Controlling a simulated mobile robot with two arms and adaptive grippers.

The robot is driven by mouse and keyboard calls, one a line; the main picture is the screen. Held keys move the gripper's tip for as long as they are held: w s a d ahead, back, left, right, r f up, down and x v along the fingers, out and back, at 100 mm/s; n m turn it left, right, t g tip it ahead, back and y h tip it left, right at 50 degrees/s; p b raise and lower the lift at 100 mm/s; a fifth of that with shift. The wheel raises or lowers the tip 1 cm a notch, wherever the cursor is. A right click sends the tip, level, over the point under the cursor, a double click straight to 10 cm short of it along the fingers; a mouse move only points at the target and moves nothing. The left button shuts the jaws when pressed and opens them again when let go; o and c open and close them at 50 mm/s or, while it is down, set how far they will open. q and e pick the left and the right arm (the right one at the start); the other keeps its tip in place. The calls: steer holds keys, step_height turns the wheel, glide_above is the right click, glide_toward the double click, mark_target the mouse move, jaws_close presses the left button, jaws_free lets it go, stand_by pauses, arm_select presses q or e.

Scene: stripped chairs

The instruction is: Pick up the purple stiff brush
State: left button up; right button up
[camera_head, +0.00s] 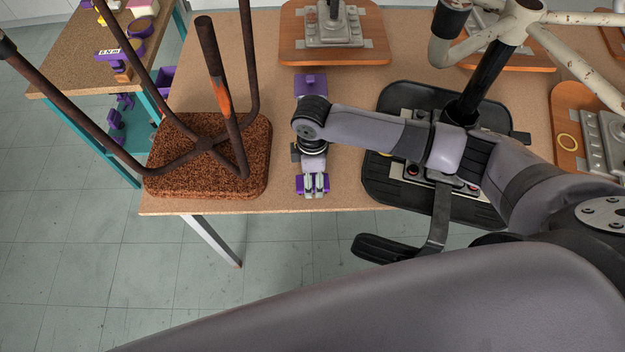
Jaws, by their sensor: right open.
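A purple piece (310,84), which looks like part of the stiff brush, lies on the wooden table just beyond my right wrist. My right arm reaches in from the right, and its wrist covers what lies beneath it. My right gripper (313,186) points down over the table near the front edge, with its jaws open. Purple also shows on both sides of its grey fingers; I cannot tell whether that is brush or finger pads. Whether the fingers touch anything is hidden. My left gripper is out of view.
An upturned chair with rusty legs (204,144) rests on its brown seat at the left. A black upturned seat base (384,196) lies under my right forearm. A wooden board (290,33) with a metal plate lies behind. A side table (62,70) holds small items.

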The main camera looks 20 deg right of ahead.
step_height(320, 180, down, 2)
steer(key=c, duration=1.3)
step_height(320, 180, up, 10)
steer(key=shift+r+b, duration=0.1)
steer(key=shift+b, duration=0.55)
steer(key=o, duration=0.7)
steer(key=c, duration=0.5)
